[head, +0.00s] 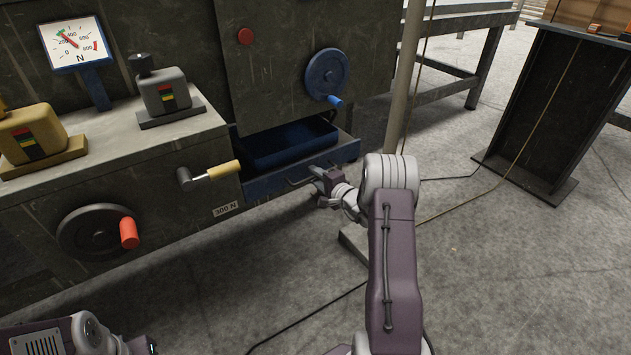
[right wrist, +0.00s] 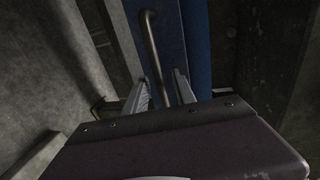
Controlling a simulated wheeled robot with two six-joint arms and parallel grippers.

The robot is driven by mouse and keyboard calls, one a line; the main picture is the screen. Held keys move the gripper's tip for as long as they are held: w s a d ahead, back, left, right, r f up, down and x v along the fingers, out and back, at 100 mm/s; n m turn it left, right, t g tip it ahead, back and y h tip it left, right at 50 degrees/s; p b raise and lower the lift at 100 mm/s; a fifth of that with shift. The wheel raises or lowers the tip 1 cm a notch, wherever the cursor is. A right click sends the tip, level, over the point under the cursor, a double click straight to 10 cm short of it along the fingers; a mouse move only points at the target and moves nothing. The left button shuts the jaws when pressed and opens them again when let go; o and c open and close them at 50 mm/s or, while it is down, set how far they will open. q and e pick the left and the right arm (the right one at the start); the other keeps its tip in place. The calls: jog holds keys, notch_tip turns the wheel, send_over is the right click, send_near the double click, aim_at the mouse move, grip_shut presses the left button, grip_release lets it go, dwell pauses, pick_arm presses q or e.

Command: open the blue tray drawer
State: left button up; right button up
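The blue tray drawer (head: 345,153) sits low in the dark machine and is partly out, with a blue tray (head: 275,155) showing inside it. A thin metal bar handle (head: 297,182) is on its front. It also shows in the right wrist view as a bent grey bar (right wrist: 152,45) against the blue front (right wrist: 174,35). My right gripper (head: 316,180) is at the right part of the handle. In the right wrist view its two fingers (right wrist: 160,84) are apart, with the bar between them and gaps at both sides. My left gripper is out of view.
A crank with a cream grip (head: 222,170) sticks out left of the drawer. A blue handwheel (head: 327,76) is above it, and a black handwheel (head: 95,232) with a red knob is lower left. A pale post (head: 405,75) stands to the right. The floor in front is mostly clear, with cables.

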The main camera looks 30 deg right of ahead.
jog(key=shift+w, duration=0.15)
grip_shut()
dwell(1.4)
